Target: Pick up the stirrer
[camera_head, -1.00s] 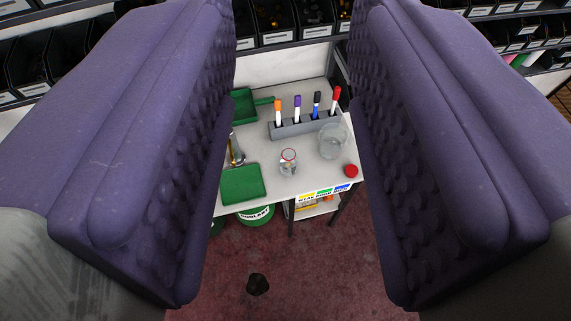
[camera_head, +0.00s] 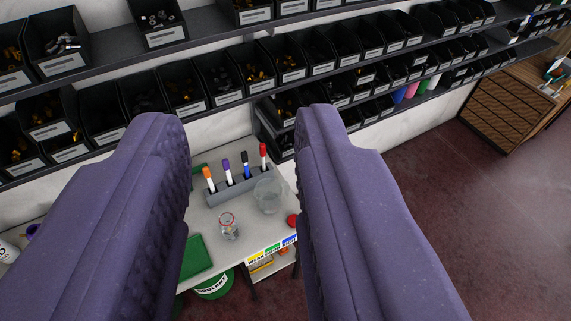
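I cannot make out a stirrer in this view. My gripper (camera_head: 240,125) is open and empty, its two purple padded fingers wide apart. Between them, some way beyond, is a pale table (camera_head: 226,259). On it stand a small clear glass vessel with a reddish rim (camera_head: 228,227) and a larger clear beaker (camera_head: 269,195). A grey rack (camera_head: 240,188) behind them holds several markers with orange, purple, blue and red caps. The left finger hides the left part of the table, and the right finger partly covers its right edge.
A green tray (camera_head: 195,257) and a red cap (camera_head: 292,220) lie on the table. A green bucket (camera_head: 213,286) stands below it. Shelves of black bins (camera_head: 220,78) line the wall behind. A wooden slatted cabinet (camera_head: 510,105) is at right; the red floor (camera_head: 440,190) before it is clear.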

